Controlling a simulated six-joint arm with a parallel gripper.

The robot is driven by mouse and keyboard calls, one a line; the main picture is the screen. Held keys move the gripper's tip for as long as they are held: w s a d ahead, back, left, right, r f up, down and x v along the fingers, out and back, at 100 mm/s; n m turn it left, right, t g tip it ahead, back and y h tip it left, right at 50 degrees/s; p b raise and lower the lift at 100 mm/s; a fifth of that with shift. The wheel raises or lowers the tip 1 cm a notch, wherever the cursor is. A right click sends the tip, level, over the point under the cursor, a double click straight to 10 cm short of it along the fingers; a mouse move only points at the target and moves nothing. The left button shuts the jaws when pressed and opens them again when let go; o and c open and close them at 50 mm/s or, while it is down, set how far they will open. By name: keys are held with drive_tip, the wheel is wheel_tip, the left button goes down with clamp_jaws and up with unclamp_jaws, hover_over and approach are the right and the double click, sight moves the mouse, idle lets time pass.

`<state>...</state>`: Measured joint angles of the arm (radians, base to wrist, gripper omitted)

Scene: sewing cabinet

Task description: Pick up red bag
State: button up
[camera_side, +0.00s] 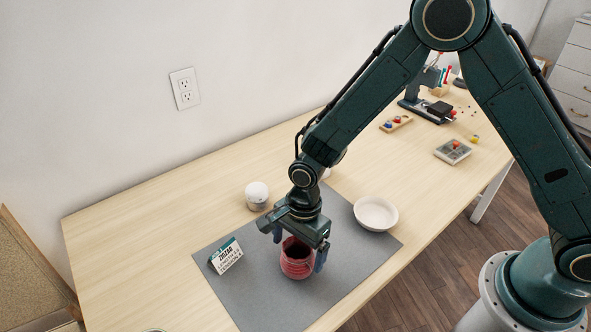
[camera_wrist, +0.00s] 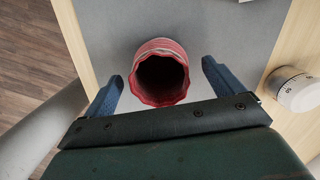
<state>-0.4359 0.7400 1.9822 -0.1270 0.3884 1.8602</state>
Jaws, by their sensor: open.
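The red bag (camera_side: 297,260) stands upright on the grey mat (camera_side: 347,279) with its open, dark mouth facing up. In the wrist view the red bag (camera_wrist: 161,48) shows its wavy rim just ahead of the jaws. My gripper (camera_side: 298,253) is open and points down over the bag. In the side view its fingers are on either side of the bag. In the wrist view my gripper (camera_wrist: 163,73) has one finger left and one right of the bag, with a visible gap on each side. The bag's far side is partly hidden.
A white bowl (camera_side: 375,213) is right of my gripper. A white round timer (camera_side: 257,195) stands to the left, and also shows in the wrist view (camera_wrist: 296,90). A ZIGZAG card (camera_side: 226,255) stands on the mat's left. A sewing machine (camera_side: 427,106) and small trays are farther back.

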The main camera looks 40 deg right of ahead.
sight(298, 257)
drive_tip(key=shift+a+f, duration=0.15)
drive_tip(key=shift+f, duration=1.15)
drive_tip(key=c, duration=1)
